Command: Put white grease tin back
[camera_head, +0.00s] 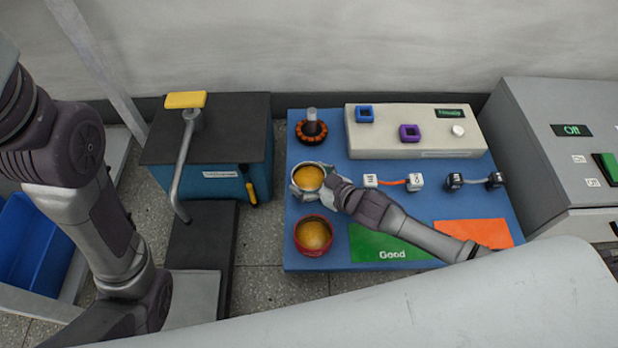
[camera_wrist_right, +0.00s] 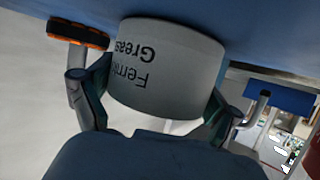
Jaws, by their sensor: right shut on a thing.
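The white grease tin (camera_head: 308,177), filled with yellow-orange grease, is upright at the left side of the blue work board (camera_head: 342,188). My right gripper (camera_head: 310,184) is shut on it, a finger on each side. In the right wrist view, the white tin (camera_wrist_right: 165,70) with dark lettering sits between the two fingers of the right gripper (camera_wrist_right: 158,98). I cannot tell whether its base touches the board. A red grease tin (camera_head: 314,236) stands just in front of it. My left arm shows at the left, but its gripper is out of view.
A black-and-orange round part (camera_head: 311,130) stands behind the white tin. A beige fixture (camera_head: 400,142), two small cable pieces, a green "Good" area (camera_head: 378,246) and an orange area (camera_head: 474,232) are on the board. A press (camera_head: 205,150) stands left, a grey machine (camera_head: 560,140) right.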

